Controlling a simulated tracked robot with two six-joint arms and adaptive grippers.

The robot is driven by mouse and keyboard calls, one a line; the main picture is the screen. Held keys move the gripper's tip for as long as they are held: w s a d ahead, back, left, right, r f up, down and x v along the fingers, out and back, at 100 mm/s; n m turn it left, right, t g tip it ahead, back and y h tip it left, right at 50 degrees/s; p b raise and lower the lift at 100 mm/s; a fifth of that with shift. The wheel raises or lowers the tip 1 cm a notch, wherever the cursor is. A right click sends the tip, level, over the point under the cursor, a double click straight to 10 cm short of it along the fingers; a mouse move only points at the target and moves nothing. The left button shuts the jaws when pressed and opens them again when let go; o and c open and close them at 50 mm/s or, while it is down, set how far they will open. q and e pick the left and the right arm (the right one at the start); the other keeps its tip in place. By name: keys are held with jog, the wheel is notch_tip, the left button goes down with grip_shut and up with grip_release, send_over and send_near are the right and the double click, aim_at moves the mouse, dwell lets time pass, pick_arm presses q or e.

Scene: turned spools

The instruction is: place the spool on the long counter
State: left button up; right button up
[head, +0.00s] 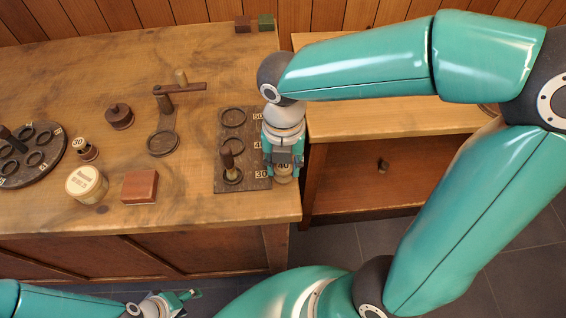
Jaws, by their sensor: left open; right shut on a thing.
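My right gripper (283,155) is shut on a pale spool (284,168) marked 40, at the right end of the long wooden counter (60,220). The fingers hide most of the spool, and I cannot tell whether it touches anything below. A dark board (226,186) with rings and labels 50, 40 and 30 lies just left of this gripper. A dark peg-like piece (228,163) stands at its lower ring. My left gripper (188,298) is open and empty, low in front of the counter.
Left on the counter are a round dark rack (55,134) with rings, a small spool (84,149) marked 30, a cream tin (87,184), a red-brown block (140,186), a dark knobbed piece (118,116) and a wooden stand (165,115). A shelf unit (360,125) stands right.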

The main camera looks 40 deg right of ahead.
jog(key=o, duration=0.9)
jog(key=shift+f, duration=0.1)
jog(key=shift+c, duration=0.2)
jog(key=shift+r, duration=0.2)
notch_tip(320, 180, up, 12)
jog(key=p, duration=0.2)
